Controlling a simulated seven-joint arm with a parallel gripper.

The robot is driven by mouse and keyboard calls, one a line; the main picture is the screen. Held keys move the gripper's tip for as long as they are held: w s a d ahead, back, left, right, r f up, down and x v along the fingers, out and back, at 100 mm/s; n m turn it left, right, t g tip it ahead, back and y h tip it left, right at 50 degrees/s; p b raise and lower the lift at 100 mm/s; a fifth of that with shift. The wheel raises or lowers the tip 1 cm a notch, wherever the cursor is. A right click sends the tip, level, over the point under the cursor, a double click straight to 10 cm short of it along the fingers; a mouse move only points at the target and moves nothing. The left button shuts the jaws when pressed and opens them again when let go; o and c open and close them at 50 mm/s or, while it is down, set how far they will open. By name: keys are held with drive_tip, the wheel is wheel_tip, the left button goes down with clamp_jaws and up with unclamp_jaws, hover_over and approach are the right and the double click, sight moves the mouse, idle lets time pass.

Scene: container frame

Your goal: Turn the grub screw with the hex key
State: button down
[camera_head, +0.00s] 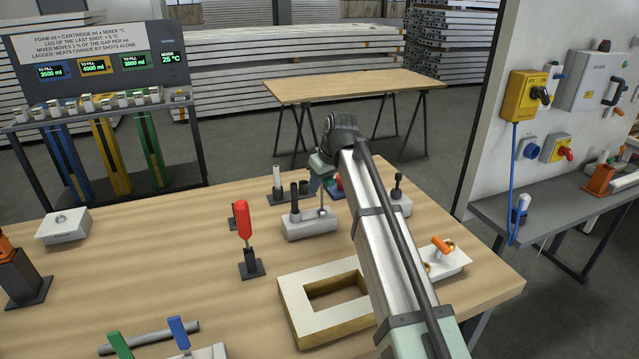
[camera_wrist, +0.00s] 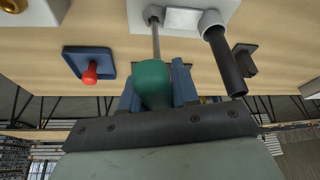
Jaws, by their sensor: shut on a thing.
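My gripper (camera_head: 321,176) is above the pale block (camera_head: 308,226) near the middle of the bench. In the wrist view its two blue fingers are shut on the green handle of the hex key (camera_wrist: 152,84). The key's thin metal shaft (camera_wrist: 156,42) runs to a grey round collar on the block (camera_wrist: 180,20). The tip is at this collar; I cannot tell how deep it sits. The grub screw itself is hidden. A dark post in a grey collar (camera_wrist: 226,62) stands beside the key on the same block.
A red-handled tool (camera_head: 243,220) stands in a black holder left of the block. A wooden-sided frame (camera_head: 292,300) lies in front, and a white tray (camera_head: 455,262) with an orange-handled item is at right. A blue base with a red knob (camera_wrist: 90,72) is close to my gripper.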

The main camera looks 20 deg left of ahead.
drive_tip(key=m+t+h, duration=0.1)
drive_tip(key=m, duration=0.4)
drive_tip(key=shift+w, duration=0.15)
drive_tip(key=m, duration=0.1)
drive_tip(key=m+h, duration=0.1)
drive_tip(key=m, duration=0.1)
drive_tip(key=m+t+h, duration=0.1)
drive_tip(key=m, duration=0.1)
drive_tip(key=shift+w+d, duration=0.1)
drive_tip(key=shift+d, duration=0.15)
drive_tip(key=shift+r, duration=2.05)
drive_tip(key=shift+d, duration=0.1)
